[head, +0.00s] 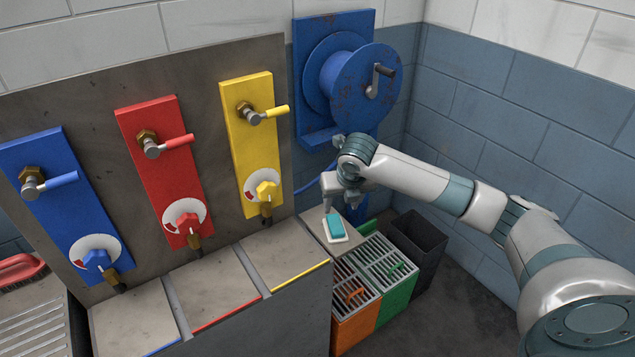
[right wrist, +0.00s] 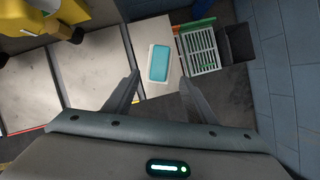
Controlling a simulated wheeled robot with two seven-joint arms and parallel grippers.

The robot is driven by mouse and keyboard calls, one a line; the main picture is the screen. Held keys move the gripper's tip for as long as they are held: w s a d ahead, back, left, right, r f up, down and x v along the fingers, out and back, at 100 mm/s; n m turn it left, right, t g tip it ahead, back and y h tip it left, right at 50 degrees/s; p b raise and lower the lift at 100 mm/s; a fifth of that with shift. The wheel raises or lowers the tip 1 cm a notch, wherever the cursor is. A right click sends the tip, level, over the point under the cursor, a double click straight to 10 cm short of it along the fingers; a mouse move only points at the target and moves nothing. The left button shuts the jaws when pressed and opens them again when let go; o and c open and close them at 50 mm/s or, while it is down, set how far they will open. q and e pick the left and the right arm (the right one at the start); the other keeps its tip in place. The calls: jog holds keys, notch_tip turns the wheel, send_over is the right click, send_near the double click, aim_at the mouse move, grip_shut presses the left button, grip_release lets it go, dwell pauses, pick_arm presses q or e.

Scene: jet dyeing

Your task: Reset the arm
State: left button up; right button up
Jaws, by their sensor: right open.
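My right gripper (head: 338,205) hangs over the small grey surface beside the yellow-edged compartment in the head view. In the right wrist view its two fingers (right wrist: 158,92) are spread wide with nothing between them. A teal block (head: 335,225) lies on a white dish on that surface, below the gripper. The teal block also shows in the right wrist view (right wrist: 159,63), beyond the fingertips and apart from them. My right arm comes in from the right of the head view. My left gripper is not in view.
Blue (head: 65,205), red (head: 160,170) and yellow (head: 252,145) valve panels stand at left. A blue hose reel (head: 340,75) hangs behind the gripper. Orange (head: 355,325) and green (head: 398,300) grated bins and a dark bin (head: 425,240) stand right of the dish. A red brush (head: 20,270) lies far left.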

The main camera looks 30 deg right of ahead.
jog(key=s+a+f+m+y, duration=0.1)
jog(key=s+a+f+m, duration=0.55)
jog(key=s+a, duration=0.2)
jog(key=s+a+f+m+y, duration=0.2)
jog(key=s+a+f+m, duration=0.5)
jog(key=a, duration=0.3)
jog(key=s+f+m+h, duration=0.1)
jog(key=s+f+m, duration=0.1)
jog(key=s+m, duration=1.75)
jog(key=s+f+n+g+b, duration=0.1)
jog(key=s+f, duration=0.1)
jog(key=f, duration=1.3)
jog(key=s+f+n+g, duration=0.1)
jog(key=s+f+n, duration=0.15)
jog(key=f, duration=1.25)
jog(key=s+d+f+g+b, duration=0.1)
jog(key=s+d+f, duration=0.2)
jog(key=s+f, duration=1.5)
jog(key=shift+d+h, duration=0.2)
jog(key=shift+h, duration=0.1)
